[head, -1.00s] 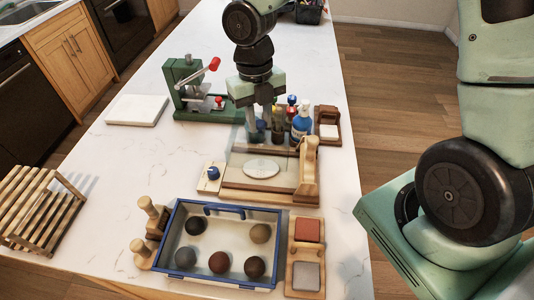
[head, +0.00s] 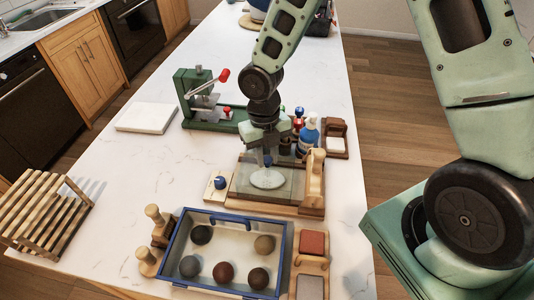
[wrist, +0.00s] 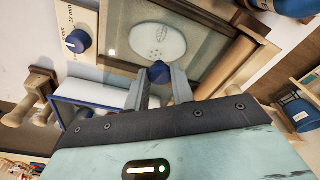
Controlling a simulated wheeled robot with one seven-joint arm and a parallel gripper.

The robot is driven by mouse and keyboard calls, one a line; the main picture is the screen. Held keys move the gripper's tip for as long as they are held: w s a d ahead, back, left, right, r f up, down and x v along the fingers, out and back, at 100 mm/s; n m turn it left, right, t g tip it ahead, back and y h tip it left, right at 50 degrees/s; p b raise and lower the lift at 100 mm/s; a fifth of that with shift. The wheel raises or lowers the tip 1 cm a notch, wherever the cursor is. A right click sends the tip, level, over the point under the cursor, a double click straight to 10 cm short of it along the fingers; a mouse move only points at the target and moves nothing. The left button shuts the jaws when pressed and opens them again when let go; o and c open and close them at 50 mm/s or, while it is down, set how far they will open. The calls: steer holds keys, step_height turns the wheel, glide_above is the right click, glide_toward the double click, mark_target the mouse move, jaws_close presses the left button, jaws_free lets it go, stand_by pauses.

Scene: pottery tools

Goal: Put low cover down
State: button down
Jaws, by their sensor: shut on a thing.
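My gripper (head: 267,150) is shut on the blue knob (wrist: 160,72) of a clear, low cover (head: 292,180). The cover is see-through and its edges are faint. It hangs or rests over a wooden board (head: 313,211) that bears a pale, speckled oval slab (head: 267,180). The slab also shows through the pane in the wrist view (wrist: 158,42), just beyond the knob. I cannot tell whether the cover touches the board.
A small block with a blue knob (head: 221,182) stands left of the board, and a wooden upright (head: 316,165) on its right. A blue-rimmed box (head: 215,285) with several clay balls is in front. A green press (head: 195,95) and bottles (head: 308,130) stand behind.

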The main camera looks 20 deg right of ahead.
steer(key=c, duration=1.2)
jaws_free()
step_height(320, 180, up, 11)
steer(key=w+b, duration=0.1)
steer(key=s+a+r+m, duration=0.1)
steer(key=s+a+m, duration=0.1)
steer(key=s+m, duration=0.4)
steer(key=s+a+r+m+t, duration=0.1)
steer(key=s+a+r+m, duration=0.1)
steer(key=s+m, duration=0.5)
steer(key=s+a+r+m, duration=0.2)
steer(key=s+m, duration=0.5)
steer(key=m, duration=0.8)
steer(key=shift+a+r+y, duration=0.15)
steer(key=shift+a+y, duration=0.05)
steer(key=shift+y, duration=0.1)
step_height(320, 180, down, 7)
steer(key=b, duration=0.7)
